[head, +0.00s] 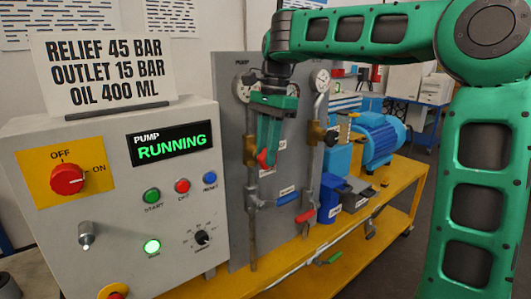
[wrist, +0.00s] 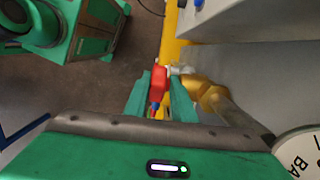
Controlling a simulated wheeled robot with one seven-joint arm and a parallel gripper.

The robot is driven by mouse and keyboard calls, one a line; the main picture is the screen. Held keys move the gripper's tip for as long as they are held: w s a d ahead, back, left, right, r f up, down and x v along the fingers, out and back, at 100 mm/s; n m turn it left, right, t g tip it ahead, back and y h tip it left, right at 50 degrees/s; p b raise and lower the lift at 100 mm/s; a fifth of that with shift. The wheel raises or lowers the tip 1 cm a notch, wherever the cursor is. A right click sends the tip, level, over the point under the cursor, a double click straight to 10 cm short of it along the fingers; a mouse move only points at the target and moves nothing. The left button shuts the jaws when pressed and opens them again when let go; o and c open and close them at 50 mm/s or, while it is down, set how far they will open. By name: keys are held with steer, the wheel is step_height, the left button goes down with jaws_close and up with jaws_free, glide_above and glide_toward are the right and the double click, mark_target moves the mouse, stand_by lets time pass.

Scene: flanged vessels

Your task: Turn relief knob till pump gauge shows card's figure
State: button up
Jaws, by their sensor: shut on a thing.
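The white card (head: 105,72) on the control cabinet reads RELIEF 45 BAR, OUTLET 15 BAR, OIL 400 ML. The pump gauge (head: 243,88) is the left round dial on the grey panel, partly behind my wrist; its needle is too small to read. In the wrist view, a cut-off dial (wrist: 302,152) shows at lower right, without a readable needle. My gripper (head: 267,157) points down in front of the panel, shut on the red relief knob (head: 262,160). In the wrist view the red knob (wrist: 159,76) shows between the fingertips, beside a brass fitting (wrist: 213,100).
The pump display (head: 171,143) reads RUNNING. A second gauge (head: 321,80) sits right of my wrist. Blue-handled (head: 288,198) and red-handled (head: 305,216) valves lie below. A blue motor (head: 378,138) stands on the yellow bench (head: 405,180).

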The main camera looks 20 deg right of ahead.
steer(key=shift+w+d+r+y, duration=0.1)
steer(key=shift+w+d+y, duration=0.1)
steer(key=shift+y, duration=0.7)
jaws_close()
steer(key=shift+d+g+y, duration=0.15)
steer(key=shift+g+y, duration=0.25)
steer(key=shift+y, duration=0.55)
steer(key=shift+d+g+y, duration=0.15)
steer(key=shift+g+y, duration=0.25)
steer(key=shift+y, duration=0.55)
steer(key=o, duration=0.6)
jaws_free()
steer(key=shift+f, duration=0.2)
steer(key=shift+o, duration=0.2)
steer(key=shift+d, duration=0.1)
steer(key=v, duration=1)
steer(key=shift+w+d+r, duration=0.2)
steer(key=shift+w+d, duration=0.1)
